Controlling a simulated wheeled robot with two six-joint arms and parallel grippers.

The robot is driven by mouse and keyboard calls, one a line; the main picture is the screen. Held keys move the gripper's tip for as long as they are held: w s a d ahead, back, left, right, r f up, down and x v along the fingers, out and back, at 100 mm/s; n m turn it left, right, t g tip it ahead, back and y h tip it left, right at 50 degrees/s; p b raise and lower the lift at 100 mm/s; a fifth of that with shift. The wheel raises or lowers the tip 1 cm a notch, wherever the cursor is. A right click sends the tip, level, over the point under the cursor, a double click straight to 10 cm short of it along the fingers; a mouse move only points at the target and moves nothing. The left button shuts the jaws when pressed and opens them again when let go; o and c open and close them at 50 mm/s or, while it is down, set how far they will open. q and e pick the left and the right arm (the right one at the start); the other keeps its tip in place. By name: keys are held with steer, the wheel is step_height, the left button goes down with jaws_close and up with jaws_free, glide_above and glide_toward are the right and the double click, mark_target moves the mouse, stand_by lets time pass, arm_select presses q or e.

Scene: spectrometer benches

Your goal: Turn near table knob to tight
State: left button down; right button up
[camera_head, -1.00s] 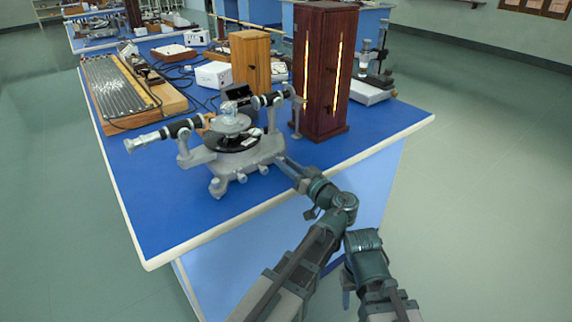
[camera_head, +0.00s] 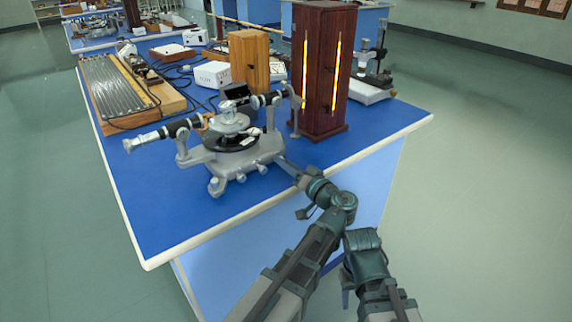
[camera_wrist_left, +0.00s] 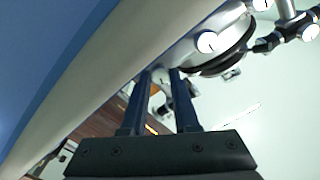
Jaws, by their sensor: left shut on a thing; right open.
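A grey spectrometer (camera_head: 228,148) with a round black table, a telescope tube and knobs on its base stands near the blue bench's front edge. My left gripper (camera_head: 281,161) reaches its right side from the front. In the left wrist view, the two dark fingers (camera_wrist_left: 162,74) are closed on a small grey part, likely a knob, mostly hidden between them. A pale round knob (camera_wrist_left: 207,42) shows just beyond the fingers. My right gripper (camera_head: 361,240) is in front of the bench, away from the spectrometer; its fingers are hard to make out and nothing shows in it.
A dark red wooden cabinet (camera_head: 322,72) with glowing slits stands right behind the spectrometer. A wooden box (camera_head: 249,62), a white box (camera_head: 213,75) and a ridged board (camera_head: 119,88) lie further back. The bench's pale front edge (camera_head: 230,219) is close under my left arm.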

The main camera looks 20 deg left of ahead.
arm_select(q)
steer(key=m, duration=1.3)
steer(key=shift+f+m, duration=0.1)
steer(key=shift+m, duration=0.3)
stand_by(0.4)
steer(key=c, duration=0.7)
jaws_free()
steer(key=shift+o, duration=0.2)
